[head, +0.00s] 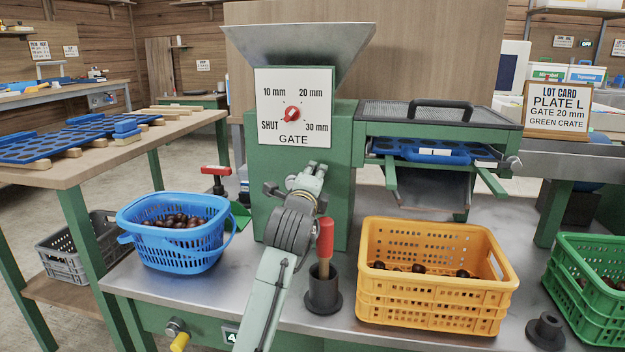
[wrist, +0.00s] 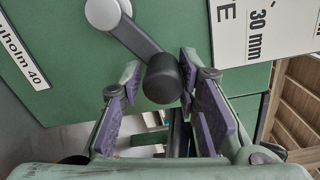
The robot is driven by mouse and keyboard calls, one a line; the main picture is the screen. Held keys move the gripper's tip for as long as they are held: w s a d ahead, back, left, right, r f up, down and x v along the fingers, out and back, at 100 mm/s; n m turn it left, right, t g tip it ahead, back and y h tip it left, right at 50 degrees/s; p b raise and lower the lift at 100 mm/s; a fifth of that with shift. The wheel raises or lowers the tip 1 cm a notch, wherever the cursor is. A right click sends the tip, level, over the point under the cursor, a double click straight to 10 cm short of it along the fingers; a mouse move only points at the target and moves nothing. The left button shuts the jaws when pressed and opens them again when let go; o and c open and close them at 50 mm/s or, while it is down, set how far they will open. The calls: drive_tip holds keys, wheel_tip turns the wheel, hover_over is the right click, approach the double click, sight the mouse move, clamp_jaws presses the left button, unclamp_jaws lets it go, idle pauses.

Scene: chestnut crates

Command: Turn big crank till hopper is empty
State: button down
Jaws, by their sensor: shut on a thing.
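The big crank (wrist: 135,33) shows in the wrist view as a grey arm from a pale hub to a dark round knob (wrist: 163,78). My gripper (wrist: 165,105) has its purple-padded fingers on both sides of the knob, shut on it. In the head view my gripper (head: 308,181) is at the green machine's front, hiding most of the crank. The grey hopper (head: 298,45) stands on top; its inside is out of sight. The red gate knob (head: 292,114) is on a white dial; its setting is hard to tell. The lot card (head: 557,107) reads PLATE L, GATE 20 mm, GREEN CRATE.
A blue basket (head: 175,240) of chestnuts stands left, a yellow crate (head: 435,300) with a few chestnuts right of my arm, and a green crate (head: 592,290) far right. A red-handled tool (head: 325,240) stands in a black cup close beside my arm.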

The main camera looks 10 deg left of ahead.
drive_tip(key=shift+a+r, duration=0.25)
drive_tip(key=shift+r, duration=0.05)
drive_tip(key=c, duration=1.6)
unclamp_jaws()
drive_tip(key=shift+o, duration=1.4)
drive_tip(key=shift+f, duration=0.1)
drive_tip(key=shift+d, duration=0.1)
drive_tip(key=shift+f, duration=0.1)
drive_tip(key=shift+d, duration=0.1)
drive_tip(key=s, duration=1.2)
